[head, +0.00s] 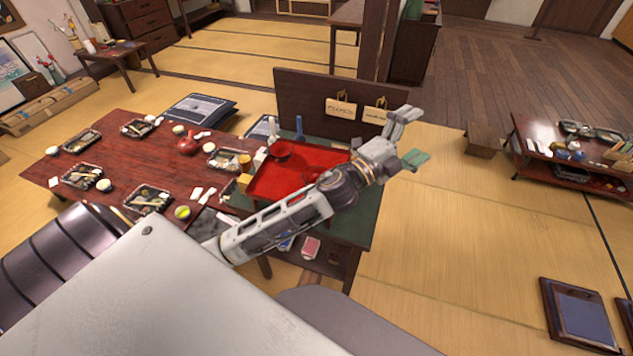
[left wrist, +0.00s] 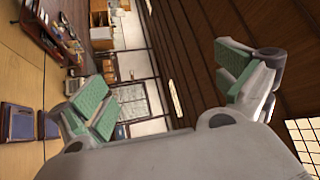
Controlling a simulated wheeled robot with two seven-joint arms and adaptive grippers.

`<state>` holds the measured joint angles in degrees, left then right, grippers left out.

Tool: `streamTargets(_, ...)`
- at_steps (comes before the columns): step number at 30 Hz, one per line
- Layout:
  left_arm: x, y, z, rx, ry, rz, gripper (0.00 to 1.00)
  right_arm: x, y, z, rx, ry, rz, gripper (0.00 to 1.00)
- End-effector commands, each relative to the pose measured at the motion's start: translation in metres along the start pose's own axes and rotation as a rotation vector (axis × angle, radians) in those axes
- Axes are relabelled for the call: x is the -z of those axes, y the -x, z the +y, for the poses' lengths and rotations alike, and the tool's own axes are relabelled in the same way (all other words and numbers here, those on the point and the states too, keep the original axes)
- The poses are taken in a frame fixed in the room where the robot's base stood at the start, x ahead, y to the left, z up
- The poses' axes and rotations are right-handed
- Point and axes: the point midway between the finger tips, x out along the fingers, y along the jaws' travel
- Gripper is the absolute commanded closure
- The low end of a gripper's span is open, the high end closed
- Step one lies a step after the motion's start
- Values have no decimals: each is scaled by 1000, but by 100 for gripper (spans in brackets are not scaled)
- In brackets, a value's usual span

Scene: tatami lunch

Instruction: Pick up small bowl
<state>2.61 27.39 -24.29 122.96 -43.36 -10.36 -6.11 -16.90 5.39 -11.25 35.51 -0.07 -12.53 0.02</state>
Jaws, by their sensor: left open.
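A small dark red bowl (head: 283,149) sits in the far left part of a red tray (head: 284,186) on the green-topped stand. Several small white cups or bowls, such as one at the near left (head: 104,185), stand on the long red table; I cannot tell which bowl the task means. My left gripper (head: 412,136) is open and empty, raised to the right of the tray and well apart from the bowls. Its two green-padded fingers are spread in the left wrist view (left wrist: 168,92), with no bowl between them. My left forearm hides the tray's near right part. My right gripper is out of view.
The long red table (head: 118,148) holds several meal trays and a red teapot (head: 188,145). A dark board (head: 300,97) with hanging signs stands behind the red tray. A low table (head: 540,150) is at the right. Tatami floor (head: 460,240) between is clear.

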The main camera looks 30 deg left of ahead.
Motion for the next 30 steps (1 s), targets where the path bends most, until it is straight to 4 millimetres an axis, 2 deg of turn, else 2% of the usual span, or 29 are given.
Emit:
streamTargets(8, 46, -13, -7, 21, -217, 256, 0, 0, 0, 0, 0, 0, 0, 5)
streamTargets(15, 78, -12, 2, 10, -404, 470, 0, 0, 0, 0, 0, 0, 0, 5)
streamTargets(24, 100, 0, 25, -42, -635, 725, 0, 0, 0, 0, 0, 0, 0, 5)
streamTargets(30, 100, 12, 46, -103, -785, 886, 0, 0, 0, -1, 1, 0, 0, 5)
